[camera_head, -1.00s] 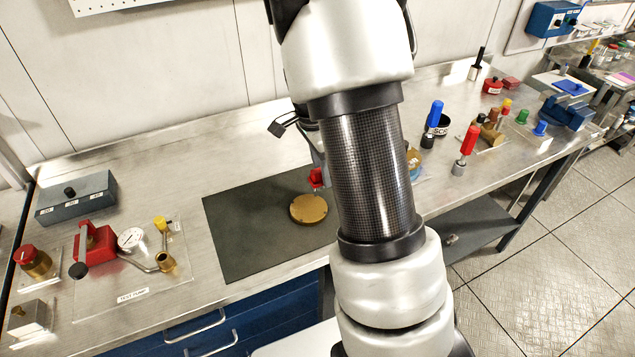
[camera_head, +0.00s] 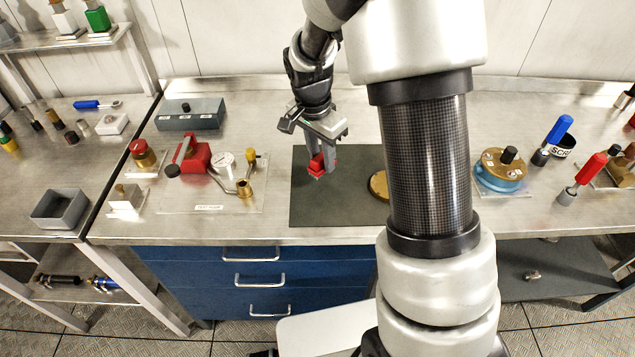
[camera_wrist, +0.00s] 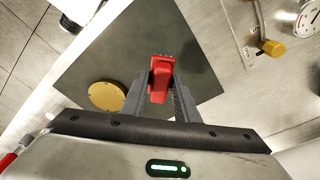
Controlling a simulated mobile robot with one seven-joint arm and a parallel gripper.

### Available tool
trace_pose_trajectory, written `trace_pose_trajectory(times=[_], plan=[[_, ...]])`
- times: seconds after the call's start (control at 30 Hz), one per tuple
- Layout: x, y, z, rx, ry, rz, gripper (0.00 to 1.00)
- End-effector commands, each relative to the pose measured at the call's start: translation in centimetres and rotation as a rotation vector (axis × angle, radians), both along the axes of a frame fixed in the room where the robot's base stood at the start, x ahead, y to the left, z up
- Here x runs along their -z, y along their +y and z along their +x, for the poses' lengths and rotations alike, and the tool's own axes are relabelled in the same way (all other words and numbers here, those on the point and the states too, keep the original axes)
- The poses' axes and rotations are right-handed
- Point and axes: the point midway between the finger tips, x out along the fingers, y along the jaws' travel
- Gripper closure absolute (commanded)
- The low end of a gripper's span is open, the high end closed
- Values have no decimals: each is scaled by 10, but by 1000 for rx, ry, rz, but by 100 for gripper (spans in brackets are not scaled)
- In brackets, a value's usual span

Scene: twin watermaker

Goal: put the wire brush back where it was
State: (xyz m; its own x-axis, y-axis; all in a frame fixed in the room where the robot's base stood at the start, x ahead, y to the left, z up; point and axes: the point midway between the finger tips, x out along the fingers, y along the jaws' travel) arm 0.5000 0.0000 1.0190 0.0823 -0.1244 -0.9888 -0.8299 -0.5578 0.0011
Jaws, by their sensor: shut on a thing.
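The wire brush (camera_head: 317,167) is a small red block, with a row of short light bristle tufts showing at its end in the wrist view (camera_wrist: 160,80). My gripper (camera_head: 322,158) is shut on it and holds it over the dark mat (camera_head: 310,210). In the wrist view, the red block sits between my two grey fingers (camera_wrist: 160,100). I cannot tell how high it is above the mat. A round brass disc (camera_head: 377,186) lies on the mat to the right of the brush, partly hidden by my arm; it also shows in the wrist view (camera_wrist: 107,96).
A test pump board (camera_head: 225,204) with a red pump, gauge and brass fitting lies left of the mat. A grey box (camera_head: 190,116) stands behind it. A blue and brass part (camera_head: 500,172) and a blue-handled tool (camera_head: 551,138) stand to the right. An empty grey bin (camera_head: 60,208) sits far left.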

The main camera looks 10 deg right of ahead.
Motion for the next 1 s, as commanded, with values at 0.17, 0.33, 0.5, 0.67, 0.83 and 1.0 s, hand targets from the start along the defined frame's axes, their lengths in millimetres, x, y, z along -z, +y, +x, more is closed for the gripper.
trace_pose_trajectory(times=[0.17, 0.33, 0.5, 0.67, 0.83, 1.0], plan=[[26, 0, 0, 1, 0, 0, 93], [39, 0, 0, 2, 1, 0, 93], [63, -1, -1, 3, 2, 0, 93], [67, 0, 1, 3, -3, 1, 93], [69, 0, 0, 3, -2, 0, 93], [70, 0, 0, 3, -1, 1, 57]])
